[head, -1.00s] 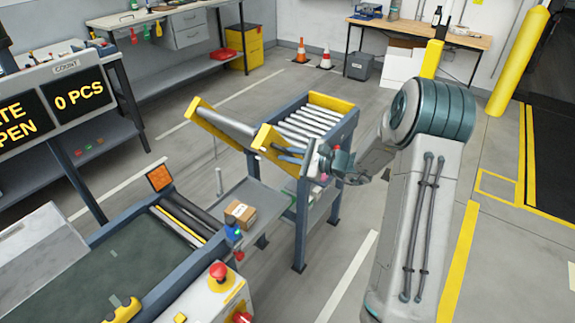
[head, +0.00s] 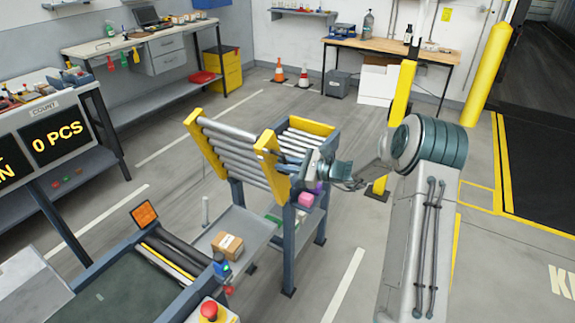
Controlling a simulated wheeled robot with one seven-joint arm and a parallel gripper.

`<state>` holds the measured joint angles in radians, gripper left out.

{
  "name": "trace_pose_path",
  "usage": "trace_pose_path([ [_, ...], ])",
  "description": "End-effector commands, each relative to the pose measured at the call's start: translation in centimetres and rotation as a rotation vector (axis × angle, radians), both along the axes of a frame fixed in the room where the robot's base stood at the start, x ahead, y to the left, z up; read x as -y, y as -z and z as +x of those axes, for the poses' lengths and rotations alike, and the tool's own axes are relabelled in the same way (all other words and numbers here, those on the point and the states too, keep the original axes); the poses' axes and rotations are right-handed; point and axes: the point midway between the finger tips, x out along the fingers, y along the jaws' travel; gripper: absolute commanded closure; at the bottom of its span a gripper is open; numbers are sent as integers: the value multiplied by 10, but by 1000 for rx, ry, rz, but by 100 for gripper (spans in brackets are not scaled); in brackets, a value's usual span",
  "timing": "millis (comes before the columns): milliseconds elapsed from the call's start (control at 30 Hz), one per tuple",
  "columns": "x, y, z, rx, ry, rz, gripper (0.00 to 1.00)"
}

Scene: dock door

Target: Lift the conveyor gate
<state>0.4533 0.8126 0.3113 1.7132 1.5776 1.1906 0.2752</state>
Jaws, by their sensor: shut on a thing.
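The conveyor gate (head: 232,155) is a section of grey rollers between two yellow side plates. It stands steeply tilted, with its rollers facing the near conveyor, and its lower edge is at the blue-grey roller stand (head: 289,240). My gripper (head: 287,160) is at the gate's right side, next to the right yellow plate (head: 268,158). It is shut on the gate, but the exact grip point is too small and partly hidden to make out.
The near conveyor (head: 115,262) with dark rollers and an orange panel (head: 145,213) lies at lower left. A brown box (head: 228,245) sits on a grey shelf below the gate. A red stop button (head: 210,310) is at the front. Yellow posts (head: 490,68) stand at right.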

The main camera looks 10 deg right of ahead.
Motion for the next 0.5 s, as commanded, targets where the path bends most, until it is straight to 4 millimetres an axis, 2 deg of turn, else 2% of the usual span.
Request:
trace_pose_path([
  [67,0,2,-1,-4,-1,0,100],
  [100,0,2,-1,-4,-1,0,85],
  [167,0,2,-1,-4,-1,0,70],
  [500,2,1,-1,-2,0,0,70],
])
